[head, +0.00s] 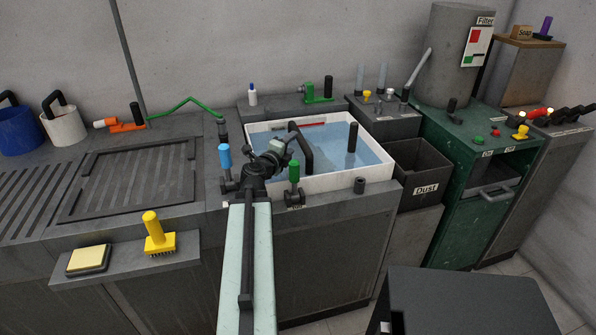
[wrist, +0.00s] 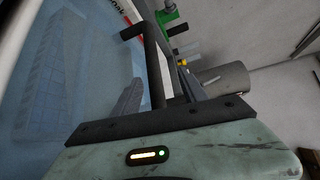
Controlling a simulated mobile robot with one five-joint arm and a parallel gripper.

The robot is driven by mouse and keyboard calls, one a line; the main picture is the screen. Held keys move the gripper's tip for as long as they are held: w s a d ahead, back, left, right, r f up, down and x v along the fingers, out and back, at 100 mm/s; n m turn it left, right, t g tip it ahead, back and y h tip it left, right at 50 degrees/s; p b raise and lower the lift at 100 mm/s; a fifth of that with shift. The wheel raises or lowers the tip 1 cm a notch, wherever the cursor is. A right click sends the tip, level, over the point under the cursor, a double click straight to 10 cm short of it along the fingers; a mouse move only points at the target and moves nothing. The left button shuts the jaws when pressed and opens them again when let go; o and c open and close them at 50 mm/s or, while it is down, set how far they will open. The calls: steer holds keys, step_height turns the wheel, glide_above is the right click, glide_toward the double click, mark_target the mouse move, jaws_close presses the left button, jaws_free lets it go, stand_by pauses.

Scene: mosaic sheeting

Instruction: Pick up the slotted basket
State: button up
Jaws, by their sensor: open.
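The white-rimmed tank (head: 372,182) holds blue water in the middle of the head view. My gripper (head: 303,148) is open and over the tank, with its dark bar across the water. A dark upright post (head: 352,138) stands in the tank to the right of my gripper, apart from it. No slotted basket shows clearly in the head view. In the wrist view, blurred striped grey forms (wrist: 50,75) show in the water at the left; I cannot tell whether they are the slotted basket. Nothing is visibly held.
Blue-handled (head: 225,158) and green-handled (head: 294,172) valves stand at the tank's front left. A dark dust bin (head: 425,190) and a green cabinet (head: 455,217) stand to the right. A grated counter (head: 128,180) lies left. A grey box (head: 470,305) is at front right.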

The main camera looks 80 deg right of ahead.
mark_target(298, 141)
steer(key=shift+s+d+f, duration=0.2)
steer(key=shift+d+f, duration=0.6)
steer(key=shift+f, duration=0.1)
steer(key=b+x, duration=0.1)
steer(key=x, duration=0.5)
steer(key=shift+a, duration=0.1)
jaws_close()
stand_by(0.6)
